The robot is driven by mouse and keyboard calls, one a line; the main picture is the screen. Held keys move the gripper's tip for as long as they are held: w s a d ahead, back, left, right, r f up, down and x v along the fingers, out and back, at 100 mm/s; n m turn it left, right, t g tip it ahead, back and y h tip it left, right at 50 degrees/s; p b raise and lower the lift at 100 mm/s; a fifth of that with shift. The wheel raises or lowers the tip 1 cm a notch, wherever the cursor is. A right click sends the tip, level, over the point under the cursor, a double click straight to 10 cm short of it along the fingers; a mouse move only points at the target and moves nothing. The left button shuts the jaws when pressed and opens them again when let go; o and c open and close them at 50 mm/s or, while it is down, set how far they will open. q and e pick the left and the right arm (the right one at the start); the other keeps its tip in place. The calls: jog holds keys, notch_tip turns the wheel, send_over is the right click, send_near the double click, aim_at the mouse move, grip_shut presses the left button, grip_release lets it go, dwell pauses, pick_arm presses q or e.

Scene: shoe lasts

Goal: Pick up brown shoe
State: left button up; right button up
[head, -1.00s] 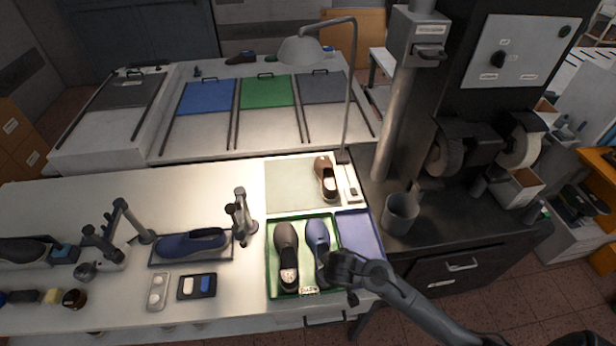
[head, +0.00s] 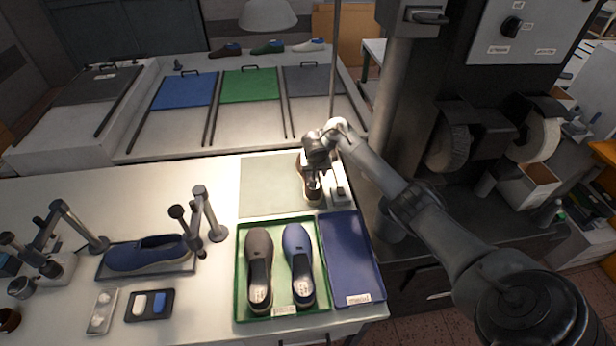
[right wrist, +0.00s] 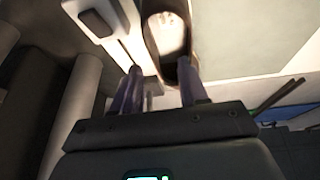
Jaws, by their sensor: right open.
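A brown shoe (head: 302,168) with a pale insole lies on the pale mat (head: 262,188) at the back right of the table, partly hidden by my right gripper. My right gripper (head: 313,188) is open just above it. In the right wrist view, the shoe's opening (right wrist: 166,38) shows beyond the open fingers (right wrist: 161,85). One finger overlaps the white bar beside the shoe, the other the shoe's edge; I cannot tell whether they touch. A darker brown shoe (head: 259,248) lies in the green tray (head: 240,290). My left gripper is out of view.
A blue shoe (head: 297,245) shares the green tray. An empty blue tray (head: 350,255) stands right of it. A white bar (head: 340,192) and lamp pole (head: 334,70) are close to the gripper. Another blue shoe (head: 145,254) lies among clamp stands (head: 207,212) at left.

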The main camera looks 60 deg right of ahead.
aim_at(318, 176)
jog(key=shift+d+b+x, duration=0.15)
jog(key=shift+b+x, duration=0.55)
jog(key=shift+x, duration=1.05)
jog(key=shift+d+b+x, duration=0.15)
jog(key=shift+b+x, duration=0.5)
jog(key=shift+x, duration=1.1)
jog(key=shift+s+r, duration=0.1)
jog(key=shift+s, duration=0.05)
grip_shut()
